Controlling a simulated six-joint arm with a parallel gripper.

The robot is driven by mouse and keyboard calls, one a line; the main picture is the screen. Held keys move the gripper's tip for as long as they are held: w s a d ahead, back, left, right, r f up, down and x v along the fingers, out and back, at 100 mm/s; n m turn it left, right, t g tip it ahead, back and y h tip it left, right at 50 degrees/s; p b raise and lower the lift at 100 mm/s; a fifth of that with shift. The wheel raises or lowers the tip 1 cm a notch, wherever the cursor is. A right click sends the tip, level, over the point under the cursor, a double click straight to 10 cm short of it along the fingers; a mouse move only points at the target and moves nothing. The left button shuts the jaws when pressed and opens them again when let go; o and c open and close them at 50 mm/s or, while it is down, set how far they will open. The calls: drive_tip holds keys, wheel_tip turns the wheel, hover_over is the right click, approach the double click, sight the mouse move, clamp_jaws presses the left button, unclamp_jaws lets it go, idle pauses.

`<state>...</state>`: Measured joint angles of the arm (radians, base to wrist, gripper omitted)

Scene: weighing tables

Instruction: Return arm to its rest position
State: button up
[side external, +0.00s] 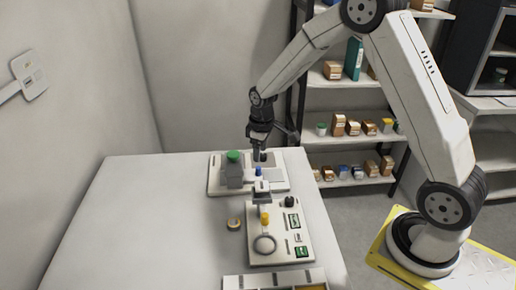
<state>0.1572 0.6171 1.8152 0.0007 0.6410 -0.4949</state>
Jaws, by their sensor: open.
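My gripper (260,156) is at the end of my arm, pointing down over the far part of the white table (130,215). It hangs above or just behind a pale station (215,187) that carries a grey block with a green top (233,157) and a small blue-topped piece (258,171). I see nothing held between the fingers, which are small and dark here. I cannot tell how high the fingertips are above the station.
A white panel (300,222) with a yellow-topped piece (265,218), a ring and green displays lies nearer. A small round tan item (234,223) lies to its left. A tray (232,283) is at the front edge. Shelves (345,147) with small boxes stand behind. The left tabletop is clear.

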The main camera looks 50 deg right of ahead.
drive_tip(key=s+a+r+m+t, duration=0.1)
drive_tip(key=s+a+r+m, duration=0.1)
drive_tip(key=s, duration=0.7)
drive_tip(key=s+a+r+m, duration=0.1)
drive_tip(key=s+a+r, duration=0.2)
drive_tip(key=s+a, duration=0.2)
drive_tip(key=s, duration=0.3)
drive_tip(key=shift+s+a+m+t, duration=0.15)
drive_tip(key=shift+s+m+t, duration=0.2)
drive_tip(key=shift+m+t, duration=0.05)
idle(0.5)
